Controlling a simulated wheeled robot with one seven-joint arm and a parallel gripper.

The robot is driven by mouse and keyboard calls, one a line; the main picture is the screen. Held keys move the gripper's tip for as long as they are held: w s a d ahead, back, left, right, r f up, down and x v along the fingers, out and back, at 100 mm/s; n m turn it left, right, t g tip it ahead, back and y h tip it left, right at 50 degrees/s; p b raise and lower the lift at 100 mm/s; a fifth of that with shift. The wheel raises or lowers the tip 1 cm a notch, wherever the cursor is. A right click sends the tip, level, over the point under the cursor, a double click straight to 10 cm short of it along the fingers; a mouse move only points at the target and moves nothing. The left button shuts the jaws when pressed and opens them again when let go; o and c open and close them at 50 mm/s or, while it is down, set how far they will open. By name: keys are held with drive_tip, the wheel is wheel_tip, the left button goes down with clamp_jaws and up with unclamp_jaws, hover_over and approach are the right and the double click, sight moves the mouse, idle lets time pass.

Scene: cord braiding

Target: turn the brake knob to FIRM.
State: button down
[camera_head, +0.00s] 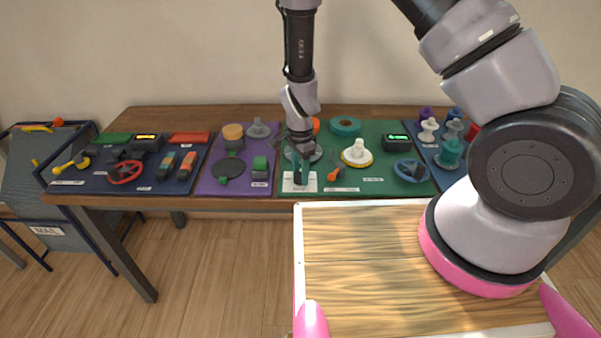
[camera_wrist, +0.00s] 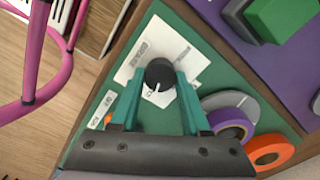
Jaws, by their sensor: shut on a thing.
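The brake knob (camera_wrist: 160,75) is a dark round knob with a white pointer line, which points toward the bottom of the wrist view. It stands on a white card (camera_wrist: 136,62) on the green mat; the card's lettering is too small to read. My gripper (camera_wrist: 161,80) has a teal finger on each side of the knob and is shut on it. In the head view my gripper (camera_head: 301,168) reaches down over the white card (camera_head: 310,187) at the front left of the green mat, and its fingers partly hide the knob.
A purple roll (camera_wrist: 231,124) and an orange roll (camera_wrist: 270,151) lie close beside my right finger. A small green block (camera_wrist: 283,17) stands on the neighbouring purple mat. In the head view, a white knob-shaped piece (camera_head: 357,153) and a blue handwheel (camera_head: 411,170) are to the right.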

sight(300, 174)
drive_tip(key=shift+n, duration=0.3)
drive_tip(key=n, duration=1.2)
drive_tip(key=shift+w+a+n, duration=0.1)
drive_tip(key=shift+n, duration=0.3)
idle(0.3)
drive_tip(key=shift+c, duration=1.9)
unclamp_jaws()
wheel_tip(300, 174, up, 11)
